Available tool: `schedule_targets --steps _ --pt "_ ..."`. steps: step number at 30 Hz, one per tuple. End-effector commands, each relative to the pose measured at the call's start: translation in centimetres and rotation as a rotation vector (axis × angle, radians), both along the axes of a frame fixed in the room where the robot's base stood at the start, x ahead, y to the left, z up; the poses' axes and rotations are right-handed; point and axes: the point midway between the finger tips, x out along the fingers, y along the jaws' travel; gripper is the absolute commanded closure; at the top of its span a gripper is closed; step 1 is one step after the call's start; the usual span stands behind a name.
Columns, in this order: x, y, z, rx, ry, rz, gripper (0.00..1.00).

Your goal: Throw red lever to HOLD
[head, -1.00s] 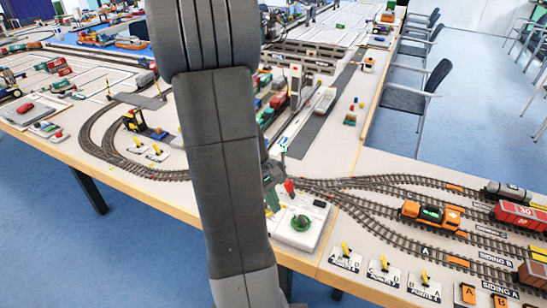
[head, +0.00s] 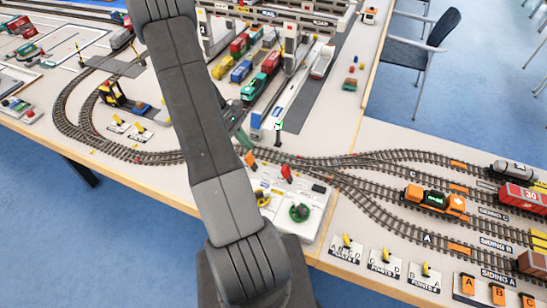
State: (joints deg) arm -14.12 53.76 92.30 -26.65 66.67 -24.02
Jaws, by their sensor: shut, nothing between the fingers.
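The red lever (head: 286,172) stands on a pale control panel (head: 316,214) at the front of the layout table. Its markings, HOLD included, are too small to read. The panel also bears a green round knob (head: 299,212), a yellow knob (head: 262,197) and a small orange piece (head: 250,158). My gripper (head: 243,139) is mostly hidden behind my arm; a dark part and what look like green fingers show at the arm's right edge. It is shut and empty, behind and left of the red lever, apart from it.
Tracks curve left and right of the panel. A thin signal post (head: 278,132) stands just behind the lever. An orange locomotive (head: 434,199) is on the right tracks. Yellow point levers (head: 385,255) line the front edge. A gantry crane (head: 270,15) stands at the back.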

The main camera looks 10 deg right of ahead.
Motion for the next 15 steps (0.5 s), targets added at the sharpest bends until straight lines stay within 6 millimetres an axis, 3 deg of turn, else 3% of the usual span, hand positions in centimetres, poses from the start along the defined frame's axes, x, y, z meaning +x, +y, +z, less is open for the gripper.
schedule_targets --steps 8,15 --pt "-0.1 -0.1 -0.2 0.000 -0.001 -0.001 1.00" --pt "-1.1 -1.5 -2.8 0.001 0.001 -0.003 1.00"
